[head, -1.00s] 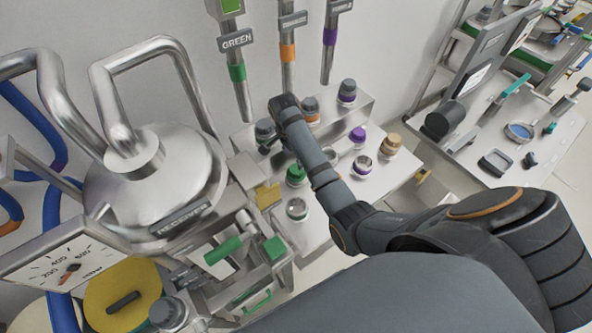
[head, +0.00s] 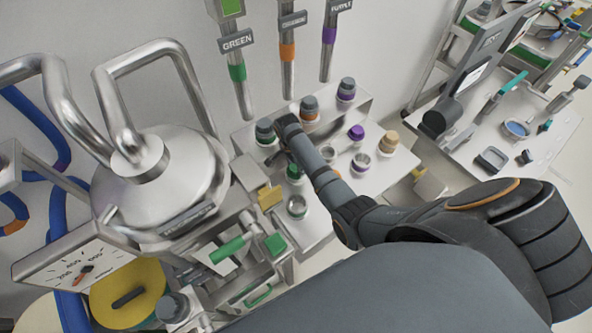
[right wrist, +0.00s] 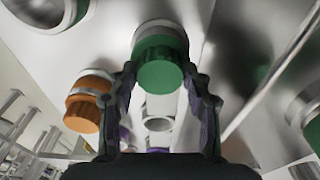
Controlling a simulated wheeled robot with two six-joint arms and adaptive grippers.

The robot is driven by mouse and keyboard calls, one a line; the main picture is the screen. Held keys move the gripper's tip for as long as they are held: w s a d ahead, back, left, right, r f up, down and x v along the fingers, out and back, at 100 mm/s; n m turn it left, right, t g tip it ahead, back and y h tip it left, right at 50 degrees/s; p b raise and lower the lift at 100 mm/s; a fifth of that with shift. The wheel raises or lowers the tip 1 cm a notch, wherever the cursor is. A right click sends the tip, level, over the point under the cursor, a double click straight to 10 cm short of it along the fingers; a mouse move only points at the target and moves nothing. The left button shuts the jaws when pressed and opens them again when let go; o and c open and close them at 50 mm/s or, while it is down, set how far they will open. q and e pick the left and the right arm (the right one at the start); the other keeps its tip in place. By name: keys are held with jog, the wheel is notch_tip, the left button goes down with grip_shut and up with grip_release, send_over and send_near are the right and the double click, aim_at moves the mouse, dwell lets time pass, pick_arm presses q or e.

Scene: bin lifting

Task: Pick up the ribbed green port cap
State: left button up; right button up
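The ribbed green port cap (right wrist: 160,65) sits on a pale collar in the upper middle of the right wrist view. In the head view the green cap (head: 294,173) is partly hidden by my right gripper (head: 289,152). In the right wrist view, the fingertips of my right gripper (right wrist: 162,76) stand apart on either side of the cap, with a small gap seeming to show at each side. The gripper is open; whether either finger touches the cap is hard to tell. My left gripper is not in view.
An orange cap (right wrist: 87,102) stands close beside the left finger in the right wrist view. Grey-topped ports (head: 265,131) line the raised step behind.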

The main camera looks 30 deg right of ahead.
aim_at(296, 167)
jog(key=c, duration=0.7)
jog(key=shift+r, duration=0.15)
jog(key=shift+c, duration=0.2)
pick_arm(q)
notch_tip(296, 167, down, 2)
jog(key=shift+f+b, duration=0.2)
jog(key=shift+b, duration=1)
pick_arm(e)
notch_tip(296, 167, up, 10)
